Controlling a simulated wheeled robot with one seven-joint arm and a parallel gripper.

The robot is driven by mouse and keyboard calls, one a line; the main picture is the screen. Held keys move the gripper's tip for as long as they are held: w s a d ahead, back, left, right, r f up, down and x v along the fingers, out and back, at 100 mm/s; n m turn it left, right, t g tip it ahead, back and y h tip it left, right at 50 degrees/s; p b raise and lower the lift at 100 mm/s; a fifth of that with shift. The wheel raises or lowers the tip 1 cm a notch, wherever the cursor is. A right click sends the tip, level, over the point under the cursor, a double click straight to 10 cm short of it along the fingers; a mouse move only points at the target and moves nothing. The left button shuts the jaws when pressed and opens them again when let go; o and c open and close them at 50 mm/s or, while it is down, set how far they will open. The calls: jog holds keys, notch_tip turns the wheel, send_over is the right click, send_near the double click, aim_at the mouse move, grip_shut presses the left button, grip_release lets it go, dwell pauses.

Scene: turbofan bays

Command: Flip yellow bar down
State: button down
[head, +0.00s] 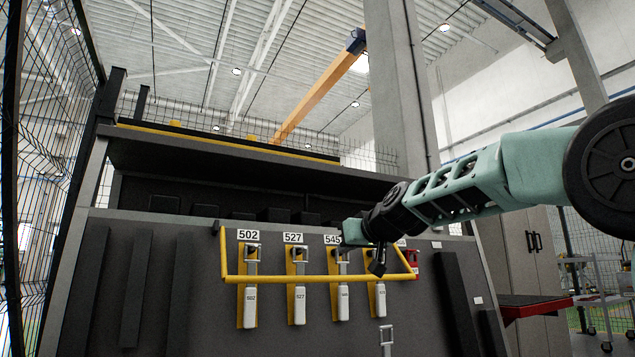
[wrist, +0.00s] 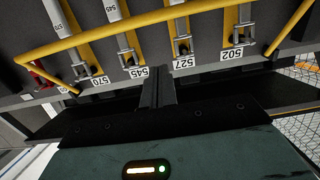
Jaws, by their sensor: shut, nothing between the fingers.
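The yellow bar (head: 300,279) is a U-shaped tube on the dark panel, with an arm at each end rising to the panel. In the wrist view, which is upside down, the bar (wrist: 110,32) crosses the top of the picture. My gripper (head: 378,270) is shut and empty, pointing down near the right part of the bar. In the wrist view its fingers (wrist: 157,88) appear below the bar in the picture. I cannot tell whether they touch it.
A dark shelf (head: 230,160) juts out above. A mesh fence (head: 45,150) stands at left. A red-edged table (head: 535,305) and a trolley (head: 598,290) stand at right.

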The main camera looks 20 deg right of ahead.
aim_at(340, 281)
jog(key=w+f+b, duration=0.1)
jog(key=f, duration=0.1)
jog(key=w+f+b, duration=0.1)
jog(key=f+b, duration=0.1)
jog(key=f, duration=0.1)
jog(key=w+f+b, duration=0.1)
jog(key=f+b, duration=0.1)
jog(key=shift+w+f, duration=0.4)
jog(key=shift+w+a+f+b, duration=0.1)
jog(key=shift+w+f+b, duration=0.4)
jog(key=shift+w+f, duration=0.2)
jog(key=shift+w, duration=0.1)
jog(key=shift+r, duration=0.1)
